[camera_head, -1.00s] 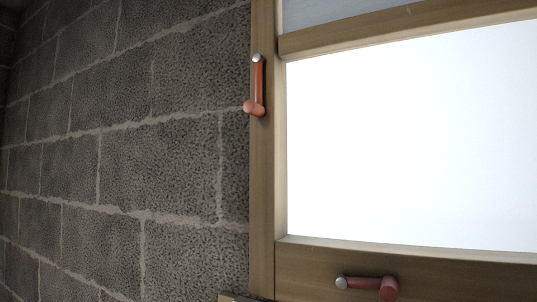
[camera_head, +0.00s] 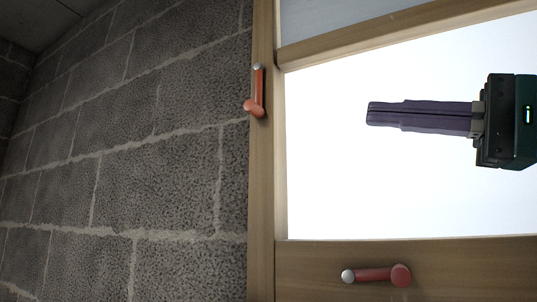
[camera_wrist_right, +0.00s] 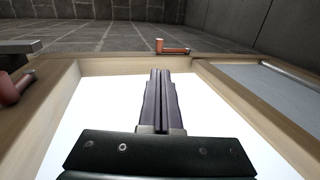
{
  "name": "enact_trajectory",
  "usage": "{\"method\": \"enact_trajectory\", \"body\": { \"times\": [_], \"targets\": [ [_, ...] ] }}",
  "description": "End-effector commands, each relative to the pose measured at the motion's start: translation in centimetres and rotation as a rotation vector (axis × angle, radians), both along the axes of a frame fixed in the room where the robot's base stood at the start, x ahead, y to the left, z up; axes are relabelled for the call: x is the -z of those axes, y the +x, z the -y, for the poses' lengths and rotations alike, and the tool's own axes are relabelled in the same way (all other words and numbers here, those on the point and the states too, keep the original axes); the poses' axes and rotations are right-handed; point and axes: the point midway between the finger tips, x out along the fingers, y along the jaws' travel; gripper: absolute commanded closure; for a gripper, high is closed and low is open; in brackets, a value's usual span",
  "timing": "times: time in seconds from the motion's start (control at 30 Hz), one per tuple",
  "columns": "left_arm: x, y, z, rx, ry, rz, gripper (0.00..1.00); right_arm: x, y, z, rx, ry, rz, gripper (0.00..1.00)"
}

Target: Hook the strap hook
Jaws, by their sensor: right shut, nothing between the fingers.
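My right gripper (camera_head: 368,114) has dark purple fingers pressed together, with nothing between them. It comes in from the right in front of the white panel (camera_head: 330,190), pointing left. It also shows in the right wrist view (camera_wrist_right: 160,73). A red handle with a silver end (camera_head: 256,92) is on the upright wooden post, left of the fingertips and apart from them. It also shows beyond the fingertips in the wrist view (camera_wrist_right: 173,48). A second red handle (camera_head: 378,275) lies sideways on the lower rail. I cannot make out a strap or a strap hook. My left gripper is not in view.
The wooden frame (camera_head: 262,180) surrounds the white panel, with a grey panel (camera_head: 340,22) above it. A grey block wall (camera_head: 120,150) stands to the left. A grey metal piece (camera_wrist_right: 20,46) shows at the wrist view's left edge. The space left of the fingertips is clear.

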Motion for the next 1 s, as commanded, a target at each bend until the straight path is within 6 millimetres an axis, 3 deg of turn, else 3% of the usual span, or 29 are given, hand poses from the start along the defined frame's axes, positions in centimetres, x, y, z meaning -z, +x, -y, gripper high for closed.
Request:
{"method": "enact_trajectory", "body": {
  "times": [0.27,0.6,0.8,1.0],
  "targets": [
    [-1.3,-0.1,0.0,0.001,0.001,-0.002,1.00,-0.7,0.6,-1.0,-0.001,0.000,-0.001,1.00],
    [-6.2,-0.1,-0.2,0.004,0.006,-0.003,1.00,-2.8,3.8,-6.8,-0.004,-0.001,0.000,1.00],
    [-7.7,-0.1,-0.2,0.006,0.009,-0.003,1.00,-3.4,5.6,-9.9,-0.002,-0.001,0.000,1.00],
    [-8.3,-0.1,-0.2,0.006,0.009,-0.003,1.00,-3.6,6.6,-11.5,0.000,-0.003,0.001,1.00]
  ]
}}
